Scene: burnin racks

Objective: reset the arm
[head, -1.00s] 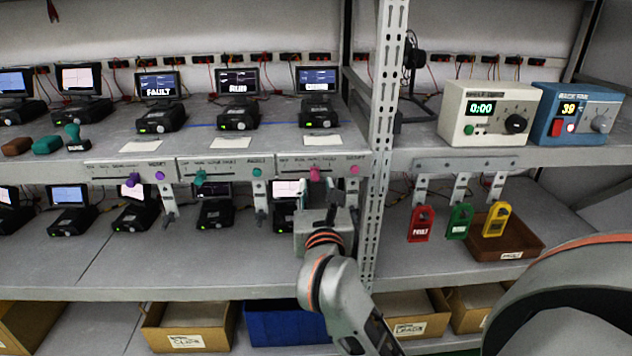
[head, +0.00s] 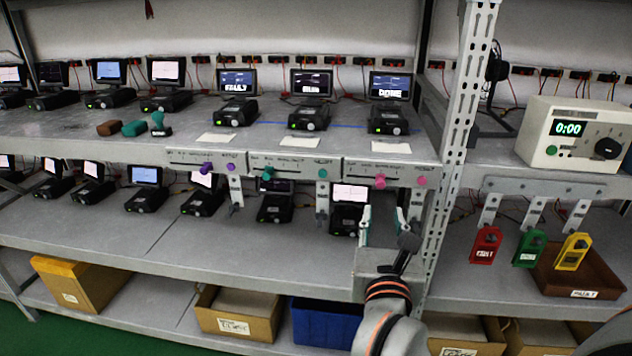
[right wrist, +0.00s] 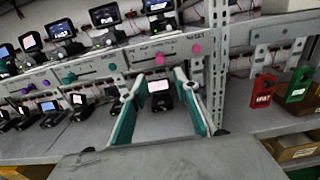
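My right gripper (head: 391,229) is raised in front of the lower shelf, just left of the rack's slotted upright (head: 461,150). Its two fingers stand apart with nothing between them. In the right wrist view the open fingers (right wrist: 156,105) have teal inner pads, and a device with a lit screen (right wrist: 160,96) shows beyond them on the lower shelf. My right arm comes up from the bottom of the head view. My left gripper is not in the head view.
Slider panels with purple, teal and pink knobs (head: 380,181) front the upper shelf. Devices reading DONE (head: 389,104) and others stand above. A beige timer (head: 574,134) reads 0:00.

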